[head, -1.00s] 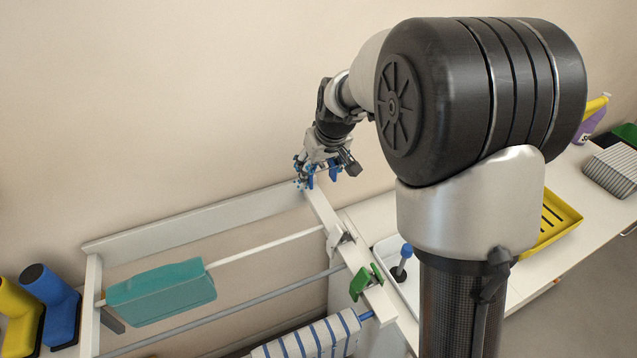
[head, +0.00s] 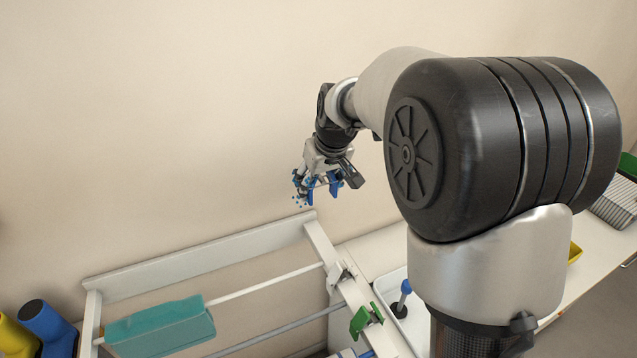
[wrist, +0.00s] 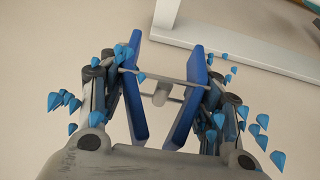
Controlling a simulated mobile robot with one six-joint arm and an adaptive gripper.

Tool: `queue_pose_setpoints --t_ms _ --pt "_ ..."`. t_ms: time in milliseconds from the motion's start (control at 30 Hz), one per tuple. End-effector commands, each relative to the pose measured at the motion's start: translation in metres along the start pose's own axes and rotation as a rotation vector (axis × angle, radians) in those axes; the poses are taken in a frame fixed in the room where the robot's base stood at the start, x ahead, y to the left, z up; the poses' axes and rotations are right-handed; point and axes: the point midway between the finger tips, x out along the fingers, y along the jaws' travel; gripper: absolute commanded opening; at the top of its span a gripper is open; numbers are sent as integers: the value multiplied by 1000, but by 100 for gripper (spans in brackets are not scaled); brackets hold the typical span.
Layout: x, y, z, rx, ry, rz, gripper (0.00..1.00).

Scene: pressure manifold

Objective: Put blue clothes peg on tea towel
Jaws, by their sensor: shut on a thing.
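My gripper (head: 323,178) is raised near the wall, above the back corner of the white rack. It is shut on the blue clothes peg (wrist: 197,95), whose two blue plates are joined by a thin grey bar. The plates spread apart between the fingers in the wrist view. The peg also shows in the head view (head: 312,191), hanging below the gripper and clear of the rack. A teal cloth (head: 160,328) hangs over the rack's white rail. A striped cloth, perhaps the tea towel, is almost wholly cut off at the bottom edge of the head view.
The white rack (head: 200,255) has rails across it. A green peg (head: 366,320) sits on its right side bar. Blue (head: 47,325) and yellow (head: 14,338) objects stand at lower left.

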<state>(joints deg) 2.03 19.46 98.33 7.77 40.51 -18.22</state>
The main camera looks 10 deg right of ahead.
Motion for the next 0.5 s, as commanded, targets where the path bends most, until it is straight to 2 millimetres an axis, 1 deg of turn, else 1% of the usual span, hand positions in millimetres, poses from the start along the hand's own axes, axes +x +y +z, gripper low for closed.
queue_pose_setpoints --t_ms 133,233,500 --pt "-1 0 -1 0 0 0 38" --pt "-7 0 -3 0 1 0 38" --pt "-33 0 -14 0 2 1 38"
